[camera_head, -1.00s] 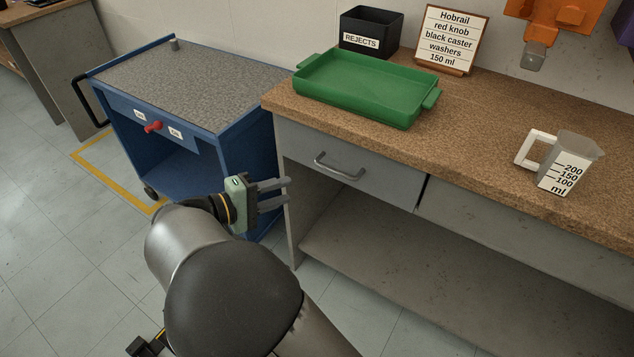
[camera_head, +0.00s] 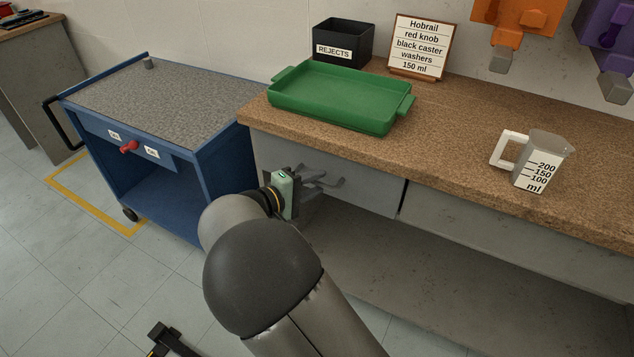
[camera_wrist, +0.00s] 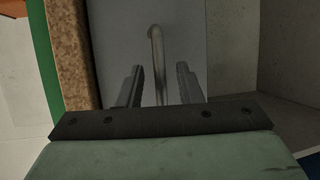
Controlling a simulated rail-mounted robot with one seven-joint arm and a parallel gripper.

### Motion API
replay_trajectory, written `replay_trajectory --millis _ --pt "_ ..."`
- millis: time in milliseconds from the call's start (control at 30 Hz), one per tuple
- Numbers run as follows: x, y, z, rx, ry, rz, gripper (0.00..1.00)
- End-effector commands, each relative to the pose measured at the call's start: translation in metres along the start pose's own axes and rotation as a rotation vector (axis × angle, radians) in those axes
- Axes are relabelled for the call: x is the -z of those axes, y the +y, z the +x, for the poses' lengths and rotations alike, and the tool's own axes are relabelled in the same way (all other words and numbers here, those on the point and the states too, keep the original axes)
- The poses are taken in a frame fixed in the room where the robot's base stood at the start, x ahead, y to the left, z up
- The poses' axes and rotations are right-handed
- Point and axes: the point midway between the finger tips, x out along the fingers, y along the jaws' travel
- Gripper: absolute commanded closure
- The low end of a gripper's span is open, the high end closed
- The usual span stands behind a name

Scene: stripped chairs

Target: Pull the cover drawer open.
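The grey bench drawer (camera_head: 375,196) under the brown worktop appears shut, with its front in line with the bench. Its metal bar handle (camera_head: 339,182) is partly covered by my gripper (camera_head: 318,179) in the head view. In the wrist view, my gripper (camera_wrist: 160,70) is open, with one finger on each side of the handle (camera_wrist: 156,45). Gaps show between the bar and both fingers. The drawer front (camera_wrist: 190,40) lies behind the handle. No label naming this drawer is visible.
A green tray (camera_head: 340,98), a REJECTS bin (camera_head: 343,50), a sign (camera_head: 421,45) and a measuring jug (camera_head: 540,160) stand on the worktop (camera_head: 450,135). A blue cart (camera_head: 215,160) with a red-knobbed drawer stands left. Open shelf space lies below the drawer.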

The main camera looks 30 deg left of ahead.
Motion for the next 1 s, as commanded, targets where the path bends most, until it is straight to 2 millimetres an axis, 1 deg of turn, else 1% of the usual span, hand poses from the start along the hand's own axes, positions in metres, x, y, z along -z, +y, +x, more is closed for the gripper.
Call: replay_trajectory --millis 33,133,433,533,567,833,1000 --pt "0.0 0.0 0.005 0.0 -0.001 0.0 0.67" --pt "0.0 0.0 0.01 0.001 0.0 0.0 0.67" --pt "0.0 0.0 0.012 0.001 0.001 0.0 0.67" --pt "0.0 0.0 0.012 0.001 0.001 0.0 0.95" --pt "0.0 0.0 0.012 0.001 0.001 0.0 1.0" --pt "-0.001 -0.001 0.009 0.001 0.001 0.0 1.0" --pt "-0.007 -0.005 -0.007 0.001 0.002 -0.001 1.0"
